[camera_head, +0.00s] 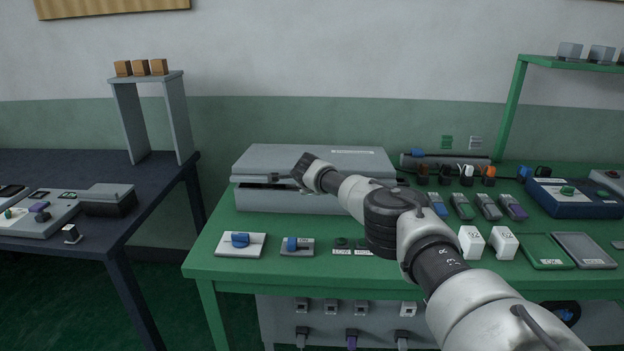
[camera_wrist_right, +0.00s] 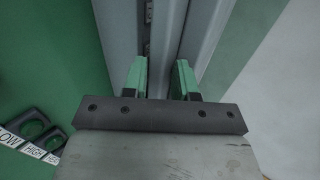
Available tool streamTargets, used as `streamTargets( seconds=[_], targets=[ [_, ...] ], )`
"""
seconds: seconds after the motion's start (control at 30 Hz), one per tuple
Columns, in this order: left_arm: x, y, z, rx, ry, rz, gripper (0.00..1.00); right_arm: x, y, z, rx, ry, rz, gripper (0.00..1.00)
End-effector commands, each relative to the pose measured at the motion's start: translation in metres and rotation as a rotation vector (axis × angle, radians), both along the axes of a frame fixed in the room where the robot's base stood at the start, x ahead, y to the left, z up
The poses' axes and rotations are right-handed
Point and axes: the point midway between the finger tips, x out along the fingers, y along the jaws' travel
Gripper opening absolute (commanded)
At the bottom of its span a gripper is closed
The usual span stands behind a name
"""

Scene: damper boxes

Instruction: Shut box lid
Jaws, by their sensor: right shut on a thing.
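The grey box (camera_head: 330,201) sits on the green table near its left end. Its lid (camera_head: 330,160) lies low above the base, with a dark gap along the front between them. My right gripper (camera_head: 277,178) is at the front edge of the lid, left of the middle. In the right wrist view the green fingertips (camera_wrist_right: 160,78) are a little apart, at the grey lid edge (camera_wrist_right: 200,30). I take them as shut on the lid; the contact itself is partly hidden. My left gripper is not in view.
A blue-handled part on a white plate (camera_head: 240,244) and a smaller one (camera_head: 297,247) lie in front of the box. Several coloured connectors (camera_head: 463,206) and white blocks (camera_head: 471,242) stand to the right. A dark table (camera_head: 110,235) is at left.

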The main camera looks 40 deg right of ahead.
Motion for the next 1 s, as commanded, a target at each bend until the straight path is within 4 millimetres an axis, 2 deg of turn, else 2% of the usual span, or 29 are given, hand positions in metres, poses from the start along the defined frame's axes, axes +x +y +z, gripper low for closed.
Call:
streamTargets(
  seconds=[0.47,0.5,0.6,0.7,1.0],
  targets=[
    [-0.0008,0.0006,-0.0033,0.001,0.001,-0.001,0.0,-0.0007,-0.0059,-0.0035,-0.003,-0.002,-0.007,0.0],
    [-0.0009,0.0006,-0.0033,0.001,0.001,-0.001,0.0,-0.0008,-0.006,-0.0033,-0.002,-0.002,-0.007,0.31],
    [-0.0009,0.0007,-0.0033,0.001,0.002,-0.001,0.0,-0.0007,-0.0062,-0.0029,-0.003,-0.003,-0.007,0.46],
    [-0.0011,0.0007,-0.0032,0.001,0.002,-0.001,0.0,-0.0006,-0.0066,-0.0021,-0.004,-0.005,-0.006,0.52],
    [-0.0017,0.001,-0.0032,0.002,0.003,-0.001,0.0,-0.0006,-0.0076,-0.001,-0.005,-0.006,-0.007,0.52]
  ],
)
